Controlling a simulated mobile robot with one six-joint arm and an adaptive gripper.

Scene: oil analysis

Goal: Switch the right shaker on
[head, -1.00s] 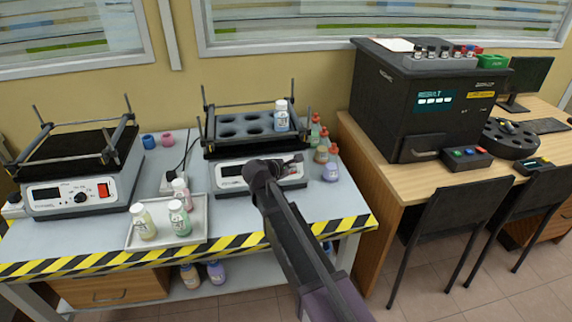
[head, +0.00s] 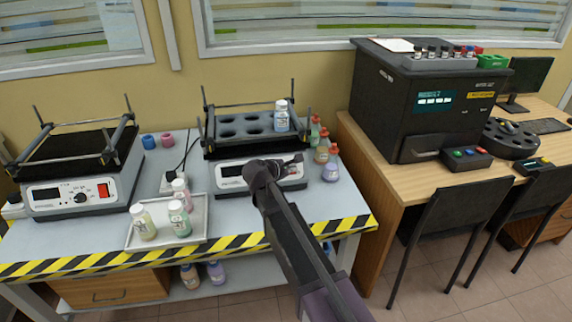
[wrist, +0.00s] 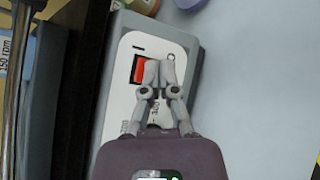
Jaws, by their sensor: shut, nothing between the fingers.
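The right shaker (head: 230,191) stands on the grey bench, with a black holed rack on top holding one white-capped bottle (head: 281,117). In the wrist view its white front panel (wrist: 118,105) carries a red rocker switch (wrist: 139,70), with a line mark on one side and a circle mark on the other. My gripper (head: 298,160) is at the right end of the shaker's front. In the wrist view, its closed fingertips (wrist: 158,69) overlap the switch's right part and hide it. Contact and the rocker's tilt cannot be told.
The left shaker (head: 75,195) stands at the bench's left. A tray (head: 189,228) with several bottles lies in front between the shakers. Several coloured bottles (head: 322,154) stand just right of the right shaker. A black analyser (head: 400,125) stands on the wooden desk.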

